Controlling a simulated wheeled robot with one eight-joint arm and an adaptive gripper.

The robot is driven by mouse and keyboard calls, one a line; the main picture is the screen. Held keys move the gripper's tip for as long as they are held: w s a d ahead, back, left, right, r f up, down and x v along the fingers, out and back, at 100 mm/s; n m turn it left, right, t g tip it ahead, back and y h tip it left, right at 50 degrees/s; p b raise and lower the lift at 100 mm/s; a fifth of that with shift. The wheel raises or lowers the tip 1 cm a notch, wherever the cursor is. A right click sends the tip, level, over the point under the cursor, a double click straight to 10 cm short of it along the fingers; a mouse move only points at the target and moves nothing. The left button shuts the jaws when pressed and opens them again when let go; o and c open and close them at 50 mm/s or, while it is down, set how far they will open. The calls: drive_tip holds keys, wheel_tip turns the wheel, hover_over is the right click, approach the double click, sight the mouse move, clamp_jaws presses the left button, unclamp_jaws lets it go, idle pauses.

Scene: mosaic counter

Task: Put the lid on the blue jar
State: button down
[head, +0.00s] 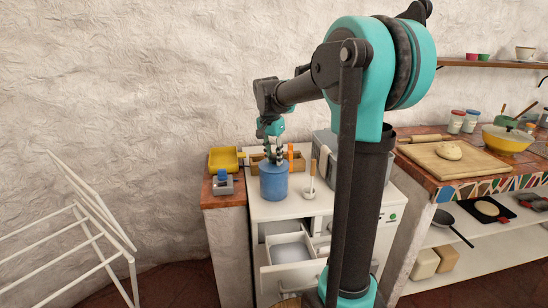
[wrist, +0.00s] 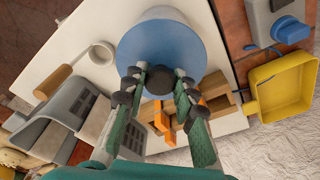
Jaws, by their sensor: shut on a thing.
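The blue jar (head: 273,186) stands upright on the white cabinet top, below my gripper (head: 278,156). In the wrist view my gripper (wrist: 160,80) is shut on the dark knob of the blue lid (wrist: 160,50), one finger on each side. The lid is a round blue disc and hides the jar's mouth from above. In the head view the lid is at the jar's top, roughly in line with it. I cannot tell whether it rests on the rim or hangs just above.
A wooden box (wrist: 215,92) with orange pieces stands behind the jar, a white cup with a wooden stick (head: 310,190) to its right. A yellow tray (head: 224,159) and a grey-blue device (head: 222,184) are at left. A drawer (head: 288,250) is open below.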

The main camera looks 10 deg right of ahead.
drive_tip(key=shift+f, duration=0.1)
idle(0.3)
drive_tip(key=c, duration=1.1)
unclamp_jaws()
drive_tip(key=shift+c, duration=0.2)
drive_tip(key=shift+o, duration=0.4)
drive_tip(key=o, duration=0.4)
drive_tip(key=shift+r, duration=3.5)
